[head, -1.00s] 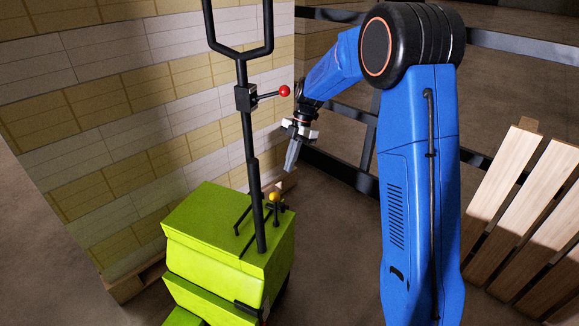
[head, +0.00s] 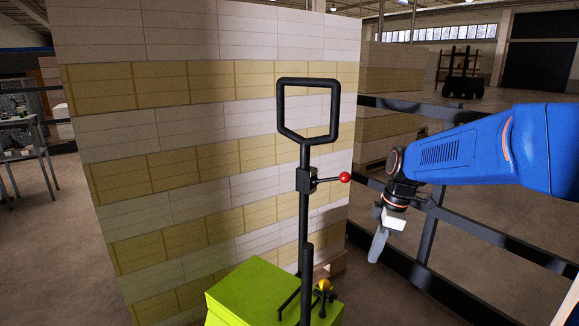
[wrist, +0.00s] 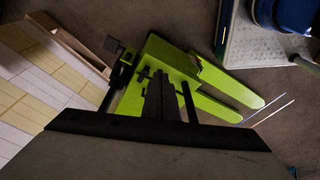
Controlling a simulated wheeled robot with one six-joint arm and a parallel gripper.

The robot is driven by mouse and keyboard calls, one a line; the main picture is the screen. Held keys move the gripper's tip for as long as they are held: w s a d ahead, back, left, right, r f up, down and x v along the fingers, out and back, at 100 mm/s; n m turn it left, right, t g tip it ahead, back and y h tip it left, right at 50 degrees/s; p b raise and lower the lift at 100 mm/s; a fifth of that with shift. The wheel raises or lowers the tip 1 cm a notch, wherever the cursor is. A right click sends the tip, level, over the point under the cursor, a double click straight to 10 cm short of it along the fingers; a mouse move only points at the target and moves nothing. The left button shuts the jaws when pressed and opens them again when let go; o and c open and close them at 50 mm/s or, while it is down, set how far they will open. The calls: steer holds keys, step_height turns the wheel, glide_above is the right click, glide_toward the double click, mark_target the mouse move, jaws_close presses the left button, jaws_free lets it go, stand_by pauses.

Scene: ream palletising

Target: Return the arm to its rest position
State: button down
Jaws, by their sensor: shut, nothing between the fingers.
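My blue arm (head: 465,147) reaches in from the right in the head view. My gripper (head: 378,246) hangs from its end, pointing down, with its fingers together and nothing held. It is in the air to the right of the pallet jack's handle, apart from it. In the wrist view the gripper's dark fingers (wrist: 162,100) show shut, with the green pallet jack beyond them.
A green pallet jack (head: 255,290) with an upright black handle (head: 304,190) stands in front of a tall stack of white and yellow reams (head: 200,120). A dark rail fence (head: 470,228) runs behind my gripper. Open floor lies at left.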

steer(key=s+d+m+t+h, duration=0.1)
steer(key=s+d+m+t, duration=0.1)
steer(key=s+m, duration=0.5)
steer(key=s+d+m+t+h, duration=0.1)
steer(key=s+d+m, duration=0.3)
steer(key=s, duration=1.4)
steer(key=shift+s+m+t, duration=0.2)
steer(key=shift+m+t, duration=0.5)
steer(key=shift+m, duration=1.4)
